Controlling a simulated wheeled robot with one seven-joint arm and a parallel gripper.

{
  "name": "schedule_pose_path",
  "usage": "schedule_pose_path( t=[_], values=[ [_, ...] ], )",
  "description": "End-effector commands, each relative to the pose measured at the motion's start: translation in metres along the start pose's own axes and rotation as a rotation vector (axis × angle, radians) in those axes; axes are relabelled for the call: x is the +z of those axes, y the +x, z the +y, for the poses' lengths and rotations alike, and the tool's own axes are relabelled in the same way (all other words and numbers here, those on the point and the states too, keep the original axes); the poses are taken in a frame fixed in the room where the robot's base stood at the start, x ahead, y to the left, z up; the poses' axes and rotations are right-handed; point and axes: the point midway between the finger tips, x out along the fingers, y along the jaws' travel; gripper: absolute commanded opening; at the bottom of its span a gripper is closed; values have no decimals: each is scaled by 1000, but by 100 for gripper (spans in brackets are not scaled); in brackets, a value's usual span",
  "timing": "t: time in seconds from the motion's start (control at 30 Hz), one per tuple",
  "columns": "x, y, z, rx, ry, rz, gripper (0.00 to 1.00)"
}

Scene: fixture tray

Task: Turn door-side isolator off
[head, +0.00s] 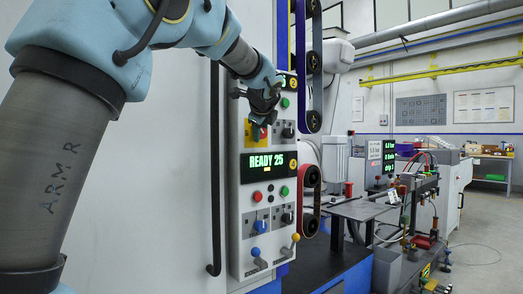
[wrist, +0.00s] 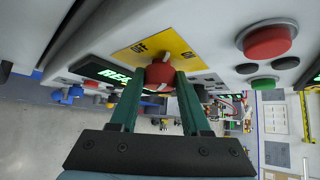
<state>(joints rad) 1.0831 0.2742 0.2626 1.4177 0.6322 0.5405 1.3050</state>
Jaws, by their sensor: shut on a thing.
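The isolator is a red rotary knob (wrist: 160,72) on a yellow plate (wrist: 138,50) lettered OFF and what looks like ON. In the head view the yellow plate (head: 255,133) shows on the upper left of the control panel, the side nearer the door handle, partly hidden by my gripper (head: 263,110). In the wrist view the two green fingers of my gripper (wrist: 160,78) are closed on either side of the red knob. A pale mark shows on the knob's edge, but I cannot tell for sure which label it points to.
A READY 25 display (head: 268,163) sits below, with a red button (head: 257,196), a green button (head: 284,191) and blue-knobbed (head: 259,254) and yellow-knobbed levers (head: 292,247). A dark switch (head: 288,130) is beside the isolator. A long black door handle (head: 214,170) stands left.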

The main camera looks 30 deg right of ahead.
Motion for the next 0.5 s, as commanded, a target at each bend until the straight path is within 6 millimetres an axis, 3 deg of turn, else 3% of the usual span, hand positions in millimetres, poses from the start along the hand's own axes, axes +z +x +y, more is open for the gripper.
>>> schedule_pose_path(
  t=[0.03, 0.5],
  values=[
    [-4, 5, 10, -29, -29, 0, 0],
    [-6, 6, 15, -273, -276, 8, 0]
  ],
)
